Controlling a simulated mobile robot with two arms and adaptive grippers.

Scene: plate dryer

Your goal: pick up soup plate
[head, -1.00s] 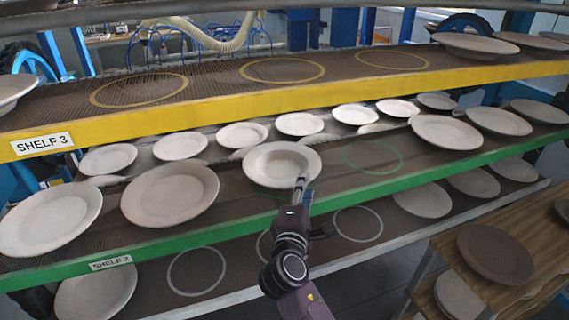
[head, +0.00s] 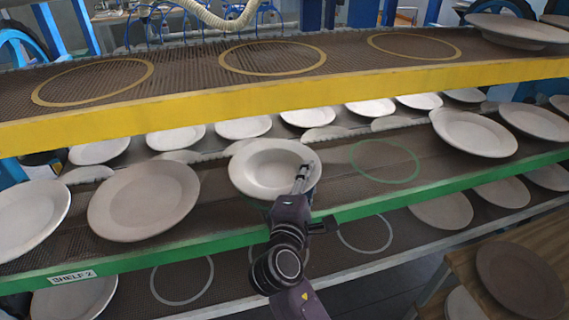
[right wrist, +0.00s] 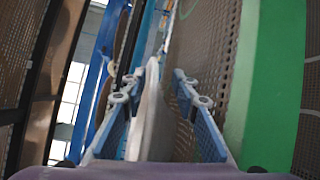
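The soup plate (head: 262,170) is a pale, deep plate with a wide rim, on the middle shelf with the green edge. My right gripper (head: 304,174) reaches up from below to its near right rim. In the right wrist view the plate shows edge-on as a pale upright strip (right wrist: 152,110) between the two blue fingers of my right gripper (right wrist: 157,82). The fingers are spread, with a visible gap between the plate and the right finger. The plate lies closer to the left finger; I cannot tell whether they touch. My left gripper is not in view.
A flatter plate (head: 143,200) lies left of the soup plate. An empty green ring (head: 384,161) is to its right, then more plates (head: 473,133). The yellow-edged shelf (head: 290,97) runs above. A wooden rack (head: 460,262) with brown plates stands at lower right.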

